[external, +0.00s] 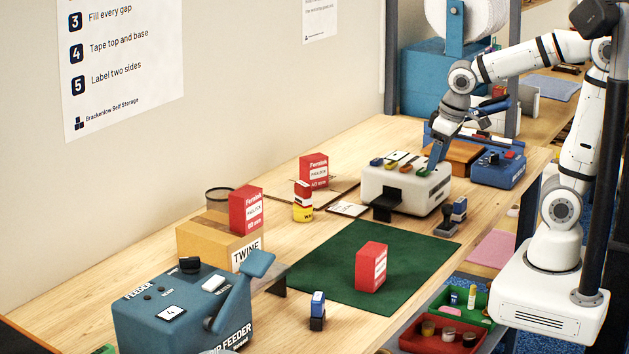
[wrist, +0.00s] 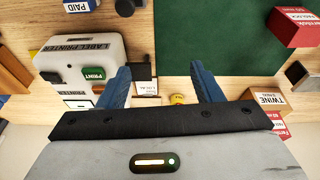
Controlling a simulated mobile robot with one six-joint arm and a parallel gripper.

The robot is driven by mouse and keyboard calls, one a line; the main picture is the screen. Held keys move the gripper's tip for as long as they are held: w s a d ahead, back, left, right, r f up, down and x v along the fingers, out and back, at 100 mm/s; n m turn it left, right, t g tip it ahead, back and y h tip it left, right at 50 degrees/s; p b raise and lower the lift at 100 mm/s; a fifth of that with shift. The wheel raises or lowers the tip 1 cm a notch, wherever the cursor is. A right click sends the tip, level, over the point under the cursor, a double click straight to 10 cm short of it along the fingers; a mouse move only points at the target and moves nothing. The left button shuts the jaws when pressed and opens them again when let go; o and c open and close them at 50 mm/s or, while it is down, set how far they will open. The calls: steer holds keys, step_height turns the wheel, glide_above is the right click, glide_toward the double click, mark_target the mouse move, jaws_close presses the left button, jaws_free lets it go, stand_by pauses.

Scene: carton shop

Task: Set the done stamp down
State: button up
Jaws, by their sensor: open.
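No stamp in view carries a readable "done" label. A blue-and-black stamp (external: 317,310) stands upright at the table's front edge; its label is too small to read. Another blue stamp (external: 459,210) stands right of the label printer; in the wrist view it reads PAID (wrist: 78,4). A dark round-handled stamp (external: 446,227) stands beside it, and its knob shows in the wrist view (wrist: 125,7). My gripper (external: 431,170) is over the label printer (external: 405,187). In the wrist view its blue fingers (wrist: 163,88) are apart, with nothing held between them.
A green mat (external: 338,245) carries a red box (external: 371,267). A twine carton (external: 215,243), a blue strip feeder (external: 180,315) and a yellow-and-red item (external: 302,203) stand on the bench. Red (external: 441,333) and green (external: 470,296) trays sit below the front edge.

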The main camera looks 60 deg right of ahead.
steer(key=s+d+f+m, duration=0.1)
steer(key=s+d+f, duration=0.1)
steer(key=s+d, duration=0.5)
steer(key=shift+s+f, duration=0.25)
steer(key=shift+f, duration=0.05)
steer(key=shift+a, duration=0.1)
stand_by(0.7)
